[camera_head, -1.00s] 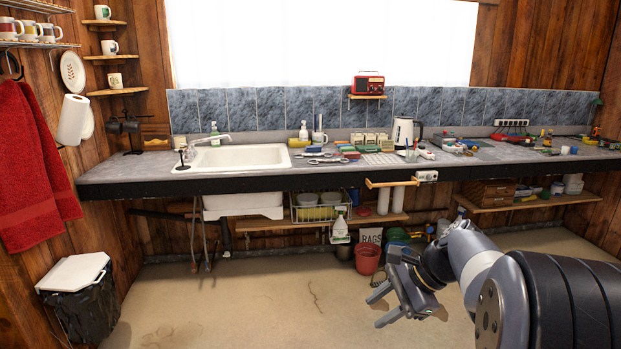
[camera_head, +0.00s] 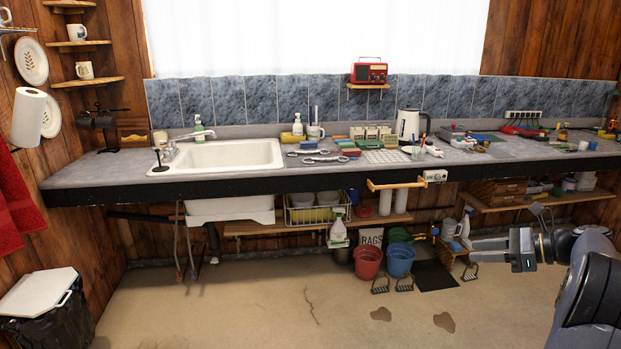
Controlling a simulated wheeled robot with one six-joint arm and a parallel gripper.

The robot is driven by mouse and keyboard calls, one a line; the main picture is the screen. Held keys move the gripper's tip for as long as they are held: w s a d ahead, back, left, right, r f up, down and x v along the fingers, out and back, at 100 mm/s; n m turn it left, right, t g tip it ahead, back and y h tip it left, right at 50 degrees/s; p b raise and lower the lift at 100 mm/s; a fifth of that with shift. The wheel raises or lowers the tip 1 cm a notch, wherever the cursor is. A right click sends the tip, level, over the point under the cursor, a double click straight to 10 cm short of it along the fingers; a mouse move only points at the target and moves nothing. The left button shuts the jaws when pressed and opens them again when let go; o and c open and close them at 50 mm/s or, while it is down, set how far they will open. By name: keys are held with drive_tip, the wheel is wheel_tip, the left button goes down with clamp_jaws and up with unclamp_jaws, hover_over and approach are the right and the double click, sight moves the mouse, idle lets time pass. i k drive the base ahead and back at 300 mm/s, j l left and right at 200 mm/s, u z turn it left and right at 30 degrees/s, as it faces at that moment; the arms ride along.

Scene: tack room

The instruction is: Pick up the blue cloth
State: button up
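I cannot make out a blue cloth for certain. A flat grey-blue piece (camera_head: 486,138) lies on the right half of the counter, but I cannot tell whether it is cloth. A small stack of folded or block-like coloured pieces (camera_head: 346,147) lies near the counter's middle, too small to identify. My gripper (camera_head: 474,250) is at the right, in front of and below the counter. Its two fingers point left with a gap between them, and it appears empty.
The long counter (camera_head: 110,171) holds a white sink (camera_head: 228,155), kettle (camera_head: 411,125) and many small items. A wooden rail (camera_head: 394,184) juts from its front. Below stand a red bucket (camera_head: 367,262), a blue bucket (camera_head: 400,260) and a rags container (camera_head: 371,236). The floor in front is mostly clear.

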sight(313, 145)
drive_tip(key=i+z, duration=0.2)
drive_tip(key=i, duration=1.5)
drive_tip(key=i+l+u, duration=0.1)
drive_tip(key=i+u, duration=0.3)
drive_tip(key=i, duration=0.15)
drive_tip(key=i+l+u, duration=0.4)
drive_tip(key=i, duration=0.15)
drive_tip(key=i+l+u, duration=0.8)
drive_tip(key=i+l, duration=0.1)
drive_tip(key=l, duration=0.1)
